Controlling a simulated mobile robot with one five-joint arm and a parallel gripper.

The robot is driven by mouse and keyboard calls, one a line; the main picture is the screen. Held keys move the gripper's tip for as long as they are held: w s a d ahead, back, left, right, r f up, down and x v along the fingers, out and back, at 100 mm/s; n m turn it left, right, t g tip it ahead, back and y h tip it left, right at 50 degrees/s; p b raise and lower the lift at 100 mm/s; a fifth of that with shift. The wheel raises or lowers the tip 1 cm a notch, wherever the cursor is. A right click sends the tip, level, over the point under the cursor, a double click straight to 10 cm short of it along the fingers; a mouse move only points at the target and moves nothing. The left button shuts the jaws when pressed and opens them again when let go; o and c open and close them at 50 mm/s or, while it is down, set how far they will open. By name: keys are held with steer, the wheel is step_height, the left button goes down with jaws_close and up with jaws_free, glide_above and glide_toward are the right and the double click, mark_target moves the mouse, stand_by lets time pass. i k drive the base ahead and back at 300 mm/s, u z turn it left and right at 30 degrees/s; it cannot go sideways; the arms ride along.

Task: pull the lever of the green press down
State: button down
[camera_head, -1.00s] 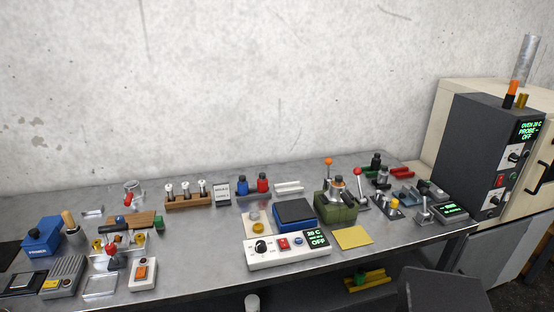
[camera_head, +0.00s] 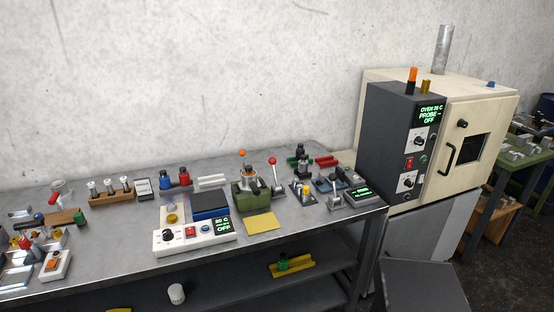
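A metal cylinder sits on top of the press. Just right of it stands a separate lever with a red ball knob (camera_head: 272,161). My gripper is not in view.
A white control box (camera_head: 194,236) and a blue-topped block (camera_head: 210,205) stand left of the press. A yellow sheet (camera_head: 262,223) lies in front of it. Small fixtures and a display (camera_head: 362,194) stand to its right. A dark oven controller (camera_head: 403,145) rises past the bench's right end.

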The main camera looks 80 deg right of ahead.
mark_target(272, 160)
steer(key=z, duration=3.75)
steer(key=k, duration=1.65)
steer(key=u, duration=0.7)
steer(key=i, duration=1.45)
steer(key=z, duration=0.25)
steer(key=k, duration=0.1)
steer(key=u, duration=0.3)
